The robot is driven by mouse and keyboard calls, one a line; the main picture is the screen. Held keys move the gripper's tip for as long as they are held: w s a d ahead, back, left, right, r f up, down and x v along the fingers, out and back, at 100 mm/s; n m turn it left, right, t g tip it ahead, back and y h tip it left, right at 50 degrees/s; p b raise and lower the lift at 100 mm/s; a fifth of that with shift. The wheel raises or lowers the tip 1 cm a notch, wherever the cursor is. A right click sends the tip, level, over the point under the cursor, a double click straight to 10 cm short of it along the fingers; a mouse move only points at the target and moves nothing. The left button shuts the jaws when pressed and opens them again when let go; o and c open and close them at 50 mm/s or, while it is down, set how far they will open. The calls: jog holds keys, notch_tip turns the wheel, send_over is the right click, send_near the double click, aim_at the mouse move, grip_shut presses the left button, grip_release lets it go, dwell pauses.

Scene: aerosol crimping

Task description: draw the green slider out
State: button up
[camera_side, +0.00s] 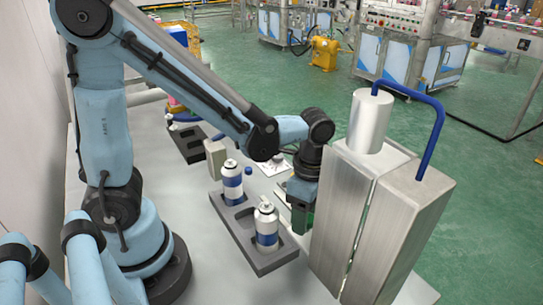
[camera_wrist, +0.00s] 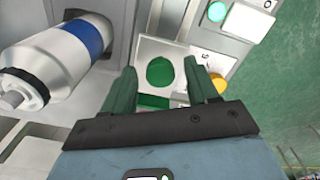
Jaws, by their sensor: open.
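My gripper (camera_side: 301,217) points down beside the right side of the dark can tray in the side view. In the wrist view its two dark green fingers (camera_wrist: 160,72) are apart, with nothing held between them. Between and beyond the fingers a pale plate (camera_wrist: 146,48) carries a round green patch (camera_wrist: 159,72). A flat green piece (camera_wrist: 153,102) shows nearer the palm, between the finger bases; it looks like the green slider, but I cannot tell for sure. In the side view my gripper and the steel machine hide that spot.
A dark tray (camera_side: 236,226) holds two blue-and-white cans (camera_side: 232,181), (camera_side: 266,222); one also lies across the wrist view's left (camera_wrist: 62,52). A tall steel machine (camera_side: 335,215) stands close right of my gripper. Lit green (camera_wrist: 217,11) and yellow (camera_wrist: 219,84) buttons sit right of the plate.

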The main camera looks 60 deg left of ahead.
jog(key=shift+c, duration=0.2)
grip_shut()
jog(key=shift+a, duration=6.35)
jog(key=shift+o, duration=0.2)
grip_release()
jog(key=shift+d, duration=0.1)
notch_tip(320, 180, up, 12)
jog(key=shift+f, duration=0.1)
